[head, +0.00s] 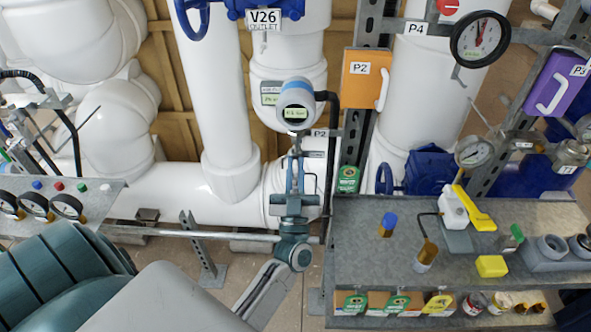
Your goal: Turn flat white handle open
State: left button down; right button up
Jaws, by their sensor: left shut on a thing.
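My left gripper (294,158) points up and away from me, beneath a round-faced meter (295,106) in the middle of the head view. Its fingers are close together, shut on a small pale piece at the foot of the meter. This seems to be the flat white handle (313,154), a thin pale bar just right of the fingertips. The fingers and the meter hide much of it, so its exact angle cannot be told. My right gripper is not in view.
A thick white pipe (222,95) stands behind and left of the gripper. An orange box (366,78) labelled P2 is to the right. A thin horizontal rail (205,234) runs left of my gripper.

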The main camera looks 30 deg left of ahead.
pick_arm(q)
jog(key=c, duration=1.5)
grip_release()
jog(key=b+v, duration=0.4)
jog(key=v, duration=0.6)
jog(key=shift+s+d+f+b, duration=0.2)
jog(key=shift+f+b, duration=0.1)
jog(key=shift+b, duration=0.1)
